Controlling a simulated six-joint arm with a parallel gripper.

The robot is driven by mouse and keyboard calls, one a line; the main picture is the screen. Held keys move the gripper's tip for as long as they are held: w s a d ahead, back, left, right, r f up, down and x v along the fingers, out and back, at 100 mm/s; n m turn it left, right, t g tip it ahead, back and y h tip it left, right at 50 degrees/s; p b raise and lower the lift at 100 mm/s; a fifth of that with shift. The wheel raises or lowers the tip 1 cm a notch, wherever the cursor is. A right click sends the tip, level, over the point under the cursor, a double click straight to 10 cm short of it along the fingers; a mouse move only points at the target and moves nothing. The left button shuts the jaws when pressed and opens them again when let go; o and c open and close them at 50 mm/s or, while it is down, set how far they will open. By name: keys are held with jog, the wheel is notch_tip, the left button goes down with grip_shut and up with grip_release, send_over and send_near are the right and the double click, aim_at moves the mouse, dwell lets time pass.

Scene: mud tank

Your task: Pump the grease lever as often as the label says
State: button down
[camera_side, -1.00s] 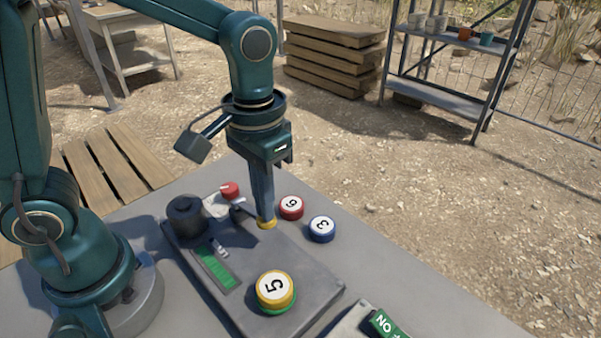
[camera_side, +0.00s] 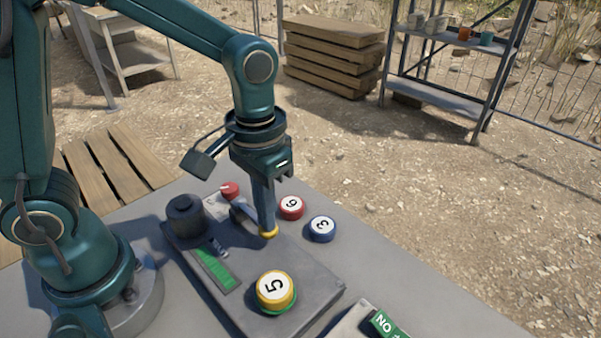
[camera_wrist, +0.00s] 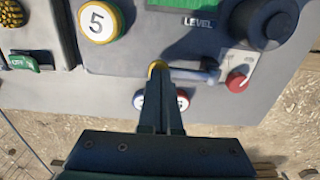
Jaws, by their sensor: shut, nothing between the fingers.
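The grease lever (camera_side: 241,214) is a short bar with a yellow knob (camera_side: 269,232), on a grey plate (camera_side: 306,277). My gripper (camera_side: 266,226) is shut and empty, pointing down, with its fingertips at the knob. In the wrist view, the knob (camera_wrist: 157,66) shows just beyond my fingertips, and the lever bar (camera_wrist: 192,74) runs right from it. I cannot tell how firmly they touch. A yellow-rimmed round label (camera_side: 274,289) reading 5 sits on a green ring on the plate.
A red disc (camera_side: 291,207) and a blue disc marked 3 (camera_side: 321,228) lie beside the plate. A dark cylinder (camera_side: 186,214), a green level gauge (camera_side: 213,267) and a red knob (camera_side: 230,190) stand near the lever. A green tag (camera_side: 386,323) is at front right.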

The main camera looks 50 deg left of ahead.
jog(key=shift+f, duration=0.5)
jog(key=shift+r, duration=1.7)
jog(key=shift+f, duration=0.1)
jog(key=shift+f, duration=1.6)
jog(key=shift+r, duration=1.7)
